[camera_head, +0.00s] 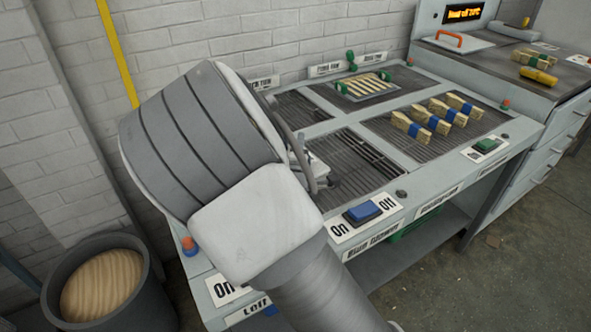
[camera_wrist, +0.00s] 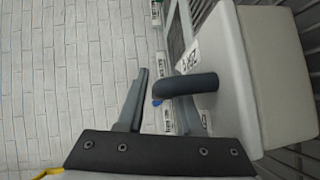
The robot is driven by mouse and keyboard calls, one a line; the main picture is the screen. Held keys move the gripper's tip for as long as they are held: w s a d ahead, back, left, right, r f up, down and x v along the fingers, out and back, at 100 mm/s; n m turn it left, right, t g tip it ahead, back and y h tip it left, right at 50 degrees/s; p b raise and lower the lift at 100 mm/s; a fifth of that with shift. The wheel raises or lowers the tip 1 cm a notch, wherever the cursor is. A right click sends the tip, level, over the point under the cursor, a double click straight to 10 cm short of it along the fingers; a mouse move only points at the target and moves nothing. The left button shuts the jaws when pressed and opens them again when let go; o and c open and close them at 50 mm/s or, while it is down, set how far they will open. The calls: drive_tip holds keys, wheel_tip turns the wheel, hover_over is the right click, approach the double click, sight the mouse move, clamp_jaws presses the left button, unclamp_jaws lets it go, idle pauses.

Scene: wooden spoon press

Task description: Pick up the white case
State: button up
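The white case (camera_wrist: 262,75) fills the right of the wrist view. It is a pale box with a dark, rounded handle (camera_wrist: 185,86) sticking out to the left from its side. My gripper (camera_wrist: 160,104) shows two grey fingers with a gap between them. The handle's free end is in front of that gap, close to the right finger; I cannot tell whether they touch. In the head view my arm hides most of the gripper area, and only a small pale part (camera_head: 319,170) beside dark curved pieces shows there.
A grey workbench (camera_head: 430,172) has dark grated recesses, wooden bundles with blue bands (camera_head: 430,125) and a green-ended slatted rack (camera_head: 367,85). A blue switch (camera_head: 362,212) is at its front edge. A dark bin (camera_head: 103,283) stands at lower left. A brick wall is behind.

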drive_tip(key=shift+w+f, duration=0.15)
drive_tip(key=shift+w, duration=0.75)
drive_tip(key=shift+c, duration=0.2)
clamp_jaws()
idle(0.6)
